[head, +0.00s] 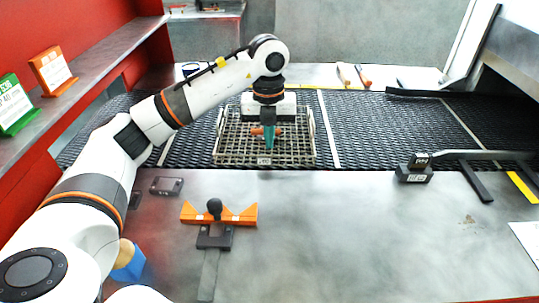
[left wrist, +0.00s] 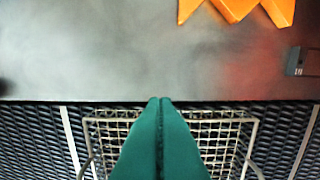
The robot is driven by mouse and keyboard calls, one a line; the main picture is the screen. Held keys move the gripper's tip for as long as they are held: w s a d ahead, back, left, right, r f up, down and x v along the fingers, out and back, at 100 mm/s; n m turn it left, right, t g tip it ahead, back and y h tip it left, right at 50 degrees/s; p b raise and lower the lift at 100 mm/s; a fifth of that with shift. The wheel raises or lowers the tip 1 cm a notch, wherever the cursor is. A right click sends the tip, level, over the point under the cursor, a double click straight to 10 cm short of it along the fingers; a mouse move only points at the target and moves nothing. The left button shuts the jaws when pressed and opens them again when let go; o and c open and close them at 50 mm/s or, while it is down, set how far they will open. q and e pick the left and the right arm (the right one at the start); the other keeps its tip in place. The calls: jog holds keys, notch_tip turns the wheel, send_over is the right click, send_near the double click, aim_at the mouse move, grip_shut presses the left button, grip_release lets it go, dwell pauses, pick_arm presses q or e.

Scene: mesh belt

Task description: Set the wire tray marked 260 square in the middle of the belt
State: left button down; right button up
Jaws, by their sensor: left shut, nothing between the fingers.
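The wire tray (head: 228,160) lies on the black mesh belt (head: 370,135), near the belt's front edge. A small tag (head: 264,161) hangs on its front side, too small to read surely. The tray sits between two pale belt lines, closer to the right line (head: 332,140) than to the left. Its front rim also shows in the left wrist view (left wrist: 105,119) and looks roughly parallel to the belt edge. My left gripper (head: 268,146) points down over the tray, teal fingers shut and empty. Whether the fingertips touch the wires is unclear. My right gripper is out of view.
An orange notched fixture (head: 235,214) with a black knob stands on the steel counter in front of the tray. A black block (head: 414,174) with a long handle is at the right. A blue object (head: 131,263) is beside my left arm.

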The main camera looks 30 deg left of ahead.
pick_arm(q)
jog(key=f, duration=0.3)
jog(key=f+p, duration=0.1)
jog(key=f, duration=0.2)
jog(key=s+f+p, duration=0.1)
jog(key=f, duration=0.2)
jog(key=shift+f, duration=0.25)
jog(key=shift+w+a+r+p, duration=0.15)
jog(key=shift+w+a+p, duration=0.15)
jog(key=shift+w, duration=0.3)
jog(key=shift+w+a+r+p, duration=0.1)
jog(key=shift+w+a+p, duration=0.2)
jog(key=shift+w, duration=0.25)
jog(key=shift+w+a+f, duration=0.1)
jog(key=shift+w+a, duration=0.15)
jog(key=shift+w, duration=0.25)
jog(key=shift+w+a, duration=0.1)
jog(key=shift+w, duration=0.05)
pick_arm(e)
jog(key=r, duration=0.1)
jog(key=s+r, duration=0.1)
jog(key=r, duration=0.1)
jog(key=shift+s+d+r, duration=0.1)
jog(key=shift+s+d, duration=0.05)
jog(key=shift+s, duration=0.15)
